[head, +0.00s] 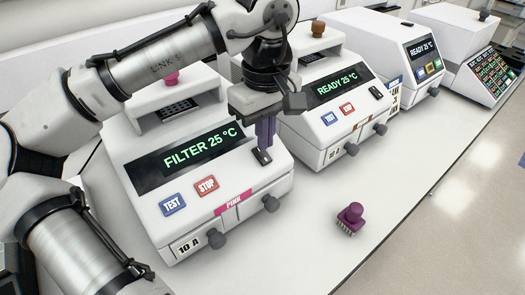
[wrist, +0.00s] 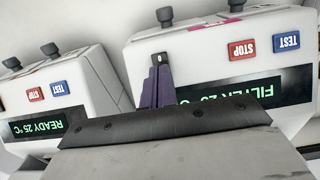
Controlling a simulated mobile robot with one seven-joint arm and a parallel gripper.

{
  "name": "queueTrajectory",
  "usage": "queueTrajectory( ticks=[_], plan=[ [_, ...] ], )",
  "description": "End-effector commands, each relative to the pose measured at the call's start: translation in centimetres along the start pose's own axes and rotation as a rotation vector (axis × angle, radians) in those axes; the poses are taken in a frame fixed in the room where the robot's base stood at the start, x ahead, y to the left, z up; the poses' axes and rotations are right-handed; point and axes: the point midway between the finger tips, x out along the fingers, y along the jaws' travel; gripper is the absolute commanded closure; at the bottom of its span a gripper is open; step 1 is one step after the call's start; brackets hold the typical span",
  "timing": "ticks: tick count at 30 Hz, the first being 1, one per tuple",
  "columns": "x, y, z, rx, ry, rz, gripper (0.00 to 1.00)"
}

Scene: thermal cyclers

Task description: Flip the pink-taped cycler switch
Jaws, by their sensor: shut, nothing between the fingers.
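The pink-taped cycler (head: 175,228) stands at the front left in the head view, with a pink tape label (head: 233,202) on its front edge. Its display reads FILTER 25 °C. Its small black rocker switch (head: 262,157) sits right of the display. My gripper (head: 264,146) is shut and empty, with its purple fingers pointing down at the switch. In the wrist view, the fingertips (wrist: 158,68) are right beside the switch (wrist: 160,59), which appears upside down there. I cannot tell whether they touch it. The fingers and wrist hide part of the display in the wrist view.
A second cycler (head: 330,125) reading READY 25 °C stands just to the right, with another cycler (head: 425,65) and a keypad machine (head: 490,75) beyond. A purple knobbed block (head: 350,218) lies on the white bench (head: 420,190). The front of the bench is otherwise clear.

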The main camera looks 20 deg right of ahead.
Motion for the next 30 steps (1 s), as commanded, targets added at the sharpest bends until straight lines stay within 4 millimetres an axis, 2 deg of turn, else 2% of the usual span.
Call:
queueTrajectory(
  ticks=[30],
  plan=[
    [1.5, 0.0, 0.0, 0.0, 0.0, 0.0, 1.0]
  ],
)
